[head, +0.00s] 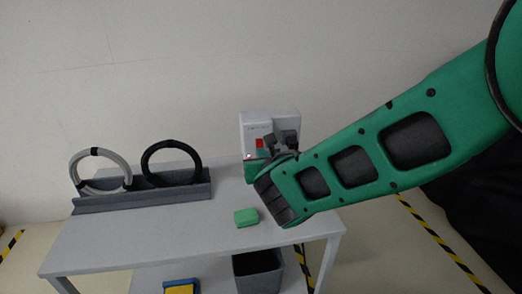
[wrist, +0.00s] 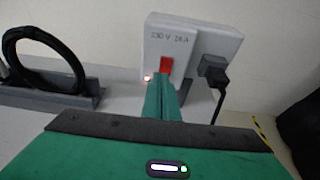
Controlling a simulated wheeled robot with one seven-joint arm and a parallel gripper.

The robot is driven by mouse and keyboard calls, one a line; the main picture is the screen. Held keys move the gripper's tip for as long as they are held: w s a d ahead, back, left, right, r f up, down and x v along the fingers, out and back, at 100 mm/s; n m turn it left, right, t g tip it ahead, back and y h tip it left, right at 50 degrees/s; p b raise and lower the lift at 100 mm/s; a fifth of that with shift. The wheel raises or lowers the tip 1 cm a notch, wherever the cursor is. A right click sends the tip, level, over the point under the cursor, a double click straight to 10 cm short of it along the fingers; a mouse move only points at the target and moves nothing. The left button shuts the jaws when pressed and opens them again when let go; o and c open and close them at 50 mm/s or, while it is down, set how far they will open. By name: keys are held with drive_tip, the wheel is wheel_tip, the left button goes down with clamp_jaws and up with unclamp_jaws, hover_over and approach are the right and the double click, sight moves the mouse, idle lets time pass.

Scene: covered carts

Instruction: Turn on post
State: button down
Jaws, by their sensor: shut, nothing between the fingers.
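The post is a white box (head: 283,122) at the back right of the table; it also shows in the wrist view (wrist: 205,45), marked 230 V. A red switch (wrist: 166,65) is on its front, and it shows in the head view (head: 259,143). A small reddish light (wrist: 147,78) glows at the lower left of the switch. My gripper (wrist: 162,78) is shut and empty, its tips at the switch's lower edge; I cannot tell whether they touch it. In the head view my arm hides most of the gripper.
A black plug (wrist: 213,70) with a cable sits in the post's right side. A grey ring (head: 90,172) and a black ring (head: 170,150) stand in a grey rack (head: 130,200) on the left. A green block (head: 246,217) lies near the table's front edge. A dark bin (head: 257,273) stands below.

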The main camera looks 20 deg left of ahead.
drive_tip(key=s+d+r, duration=0.4)
drive_tip(key=s+r, duration=0.2)
drive_tip(key=s, duration=0.1)
drive_tip(key=shift+d, duration=0.1)
idle(0.4)
